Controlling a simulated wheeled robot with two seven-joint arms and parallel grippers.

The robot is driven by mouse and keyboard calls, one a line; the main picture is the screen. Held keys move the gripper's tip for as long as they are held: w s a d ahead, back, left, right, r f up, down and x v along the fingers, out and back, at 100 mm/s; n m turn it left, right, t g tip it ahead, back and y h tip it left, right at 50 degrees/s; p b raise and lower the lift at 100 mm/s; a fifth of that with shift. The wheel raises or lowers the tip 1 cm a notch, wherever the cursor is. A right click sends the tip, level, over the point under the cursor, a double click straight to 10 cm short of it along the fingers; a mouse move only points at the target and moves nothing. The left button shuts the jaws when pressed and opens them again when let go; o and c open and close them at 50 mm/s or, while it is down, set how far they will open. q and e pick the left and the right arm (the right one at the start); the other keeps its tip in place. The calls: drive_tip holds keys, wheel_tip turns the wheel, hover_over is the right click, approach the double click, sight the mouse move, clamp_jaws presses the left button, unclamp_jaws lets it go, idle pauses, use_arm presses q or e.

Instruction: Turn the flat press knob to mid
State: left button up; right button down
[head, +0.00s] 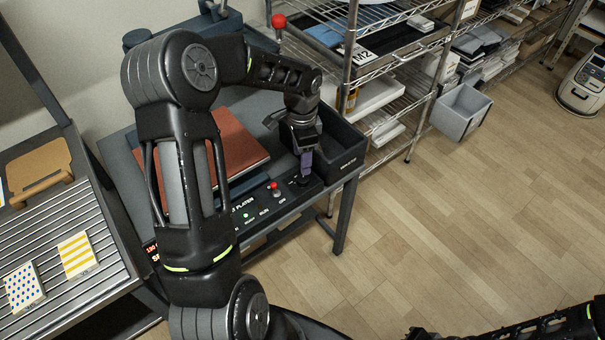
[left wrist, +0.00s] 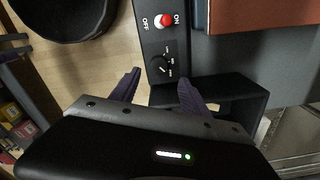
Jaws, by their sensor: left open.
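The flat press has a black front panel (left wrist: 148,22) and a red-brown plate (head: 239,148). Its dark round knob (left wrist: 158,65) shows on the panel in the left wrist view, with small labels beside it. I cannot tell which label it points at. My left gripper (head: 304,177) reaches down over the right end of the panel in the head view and hides most of the knob there. In the left wrist view the gripper's purple fingers (left wrist: 157,88) are apart and empty, with the knob just beyond the gap between them. My right gripper cannot be made out.
A red ON/OFF switch (head: 275,187) stands beside the knob. A dark open bin (head: 343,158) adjoins the panel's right end. Wire shelves (head: 395,75) stand behind on the right. A roller table (head: 60,225) with two patterned boxes is at left.

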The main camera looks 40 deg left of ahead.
sight(303, 178)
use_arm(q)
drive_tip(key=shift+f, duration=0.1)
drive_tip(key=shift+f, duration=0.4)
wheel_tip(303, 178, down, 7)
drive_tip(key=shift+f+p, duration=0.1)
drive_tip(key=shift+p, duration=0.3)
drive_tip(key=shift+d, duration=0.1)
clamp_jaws()
idle(0.4)
